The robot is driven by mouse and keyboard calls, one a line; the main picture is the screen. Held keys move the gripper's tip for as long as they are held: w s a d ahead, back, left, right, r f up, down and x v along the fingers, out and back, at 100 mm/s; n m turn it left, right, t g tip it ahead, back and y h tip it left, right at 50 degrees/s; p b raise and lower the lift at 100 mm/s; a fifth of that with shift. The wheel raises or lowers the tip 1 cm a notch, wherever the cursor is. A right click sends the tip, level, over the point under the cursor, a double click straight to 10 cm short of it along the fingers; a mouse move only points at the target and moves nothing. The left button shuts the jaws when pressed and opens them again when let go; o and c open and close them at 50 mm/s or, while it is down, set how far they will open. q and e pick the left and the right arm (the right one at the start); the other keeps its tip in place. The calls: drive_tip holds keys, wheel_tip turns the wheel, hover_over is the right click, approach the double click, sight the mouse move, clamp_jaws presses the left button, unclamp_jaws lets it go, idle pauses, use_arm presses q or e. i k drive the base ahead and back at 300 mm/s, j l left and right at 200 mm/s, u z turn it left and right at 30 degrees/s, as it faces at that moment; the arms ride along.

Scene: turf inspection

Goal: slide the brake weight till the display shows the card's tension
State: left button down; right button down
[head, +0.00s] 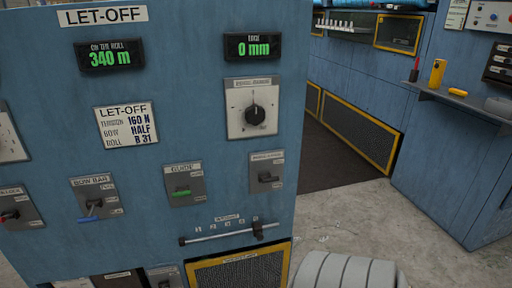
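The brake weight (258,230) is a small dark block on a thin horizontal rail (215,237), low on the blue let-off panel (180,130). It sits near the rail's right end, under a numbered scale. The card (127,124) is white and reads tension 160 N, with half and roll B 31 below. The left display (110,56) shows 340 m in green. The right display (252,46) shows 0 mm. No display with a tension in newtons is in view. Neither of my grippers shows.
A rotary knob (254,114) and several small lever switches, including a green one (182,191) and a blue one (92,210), sit above the rail. A pale ribbed rounded thing (347,271) is at the bottom edge. A shelf (460,100) holds a yellow object (437,73). Concrete floor is clear between.

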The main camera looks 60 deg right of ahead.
sight(257, 227)
drive_tip(key=z, duration=2.05)
